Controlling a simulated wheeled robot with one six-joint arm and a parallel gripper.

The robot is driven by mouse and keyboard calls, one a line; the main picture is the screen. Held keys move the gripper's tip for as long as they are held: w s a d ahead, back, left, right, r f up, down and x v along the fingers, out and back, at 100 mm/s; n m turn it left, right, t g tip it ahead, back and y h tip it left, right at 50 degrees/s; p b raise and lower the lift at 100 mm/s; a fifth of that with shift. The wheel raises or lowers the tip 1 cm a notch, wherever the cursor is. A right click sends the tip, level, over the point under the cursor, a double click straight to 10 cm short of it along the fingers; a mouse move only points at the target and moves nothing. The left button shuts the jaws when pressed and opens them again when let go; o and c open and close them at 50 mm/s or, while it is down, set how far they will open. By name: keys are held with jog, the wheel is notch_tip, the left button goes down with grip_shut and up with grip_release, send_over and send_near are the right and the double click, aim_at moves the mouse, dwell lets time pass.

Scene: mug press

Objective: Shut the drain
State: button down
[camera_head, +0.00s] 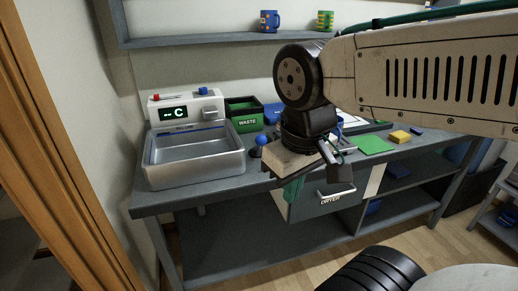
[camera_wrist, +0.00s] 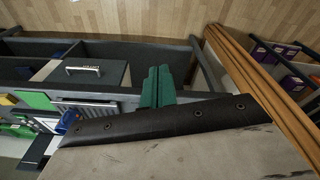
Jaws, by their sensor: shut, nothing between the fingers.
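A metal basin (camera_head: 194,158) stands on the left end of the bench. No drain opening can be made out in it, and I cannot tell whether it holds water. A blue ball knob (camera_head: 261,140) sits just right of the basin; what it works cannot be read. My gripper (camera_head: 292,192) hangs in front of the bench, right of the basin and knob, apart from both. Its green fingers are shut and empty, and show together in the wrist view (camera_wrist: 158,78). The basin and knob are not visible in the wrist view.
A control panel (camera_head: 184,112) with red and blue knobs stands behind the basin. A green WASTE bin (camera_head: 245,115) is right of it. A DRYER drawer (camera_head: 322,204) with a bar handle is below the bench top, near my gripper. A wooden door frame (camera_head: 50,110) is at left.

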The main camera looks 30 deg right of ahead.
jog(key=w+d+f+n+t+h, duration=0.15)
jog(key=w+d+n+h, duration=0.35)
jog(key=w+d, duration=0.55)
jog(key=n+t+y, duration=0.5)
jog(key=n+t, duration=0.1)
jog(key=n, duration=1.7)
send_near(259, 144)
notch_tip(259, 144, down, 3)
jog(key=s+a, duration=0.3)
jog(key=shift+d+f+g, duration=0.1)
jog(key=shift+d+g, duration=0.05)
jog(key=shift+g, duration=0.1)
jog(key=x, duration=0.9)
jog(key=shift+w+d+f, duration=0.1)
jog(key=shift+w+f, duration=0.1)
jog(key=shift+w+d+f, duration=0.1)
jog(key=shift+w, duration=0.15)
jog(key=shift+w+d+r, duration=0.25)
jog(key=shift+d+r, duration=0.25)
jog(key=shift+r, duration=0.25)
jog(key=shift+w+d+r, duration=0.25)
jog(key=shift+d+r, duration=0.25)
jog(key=shift+r, duration=0.3)
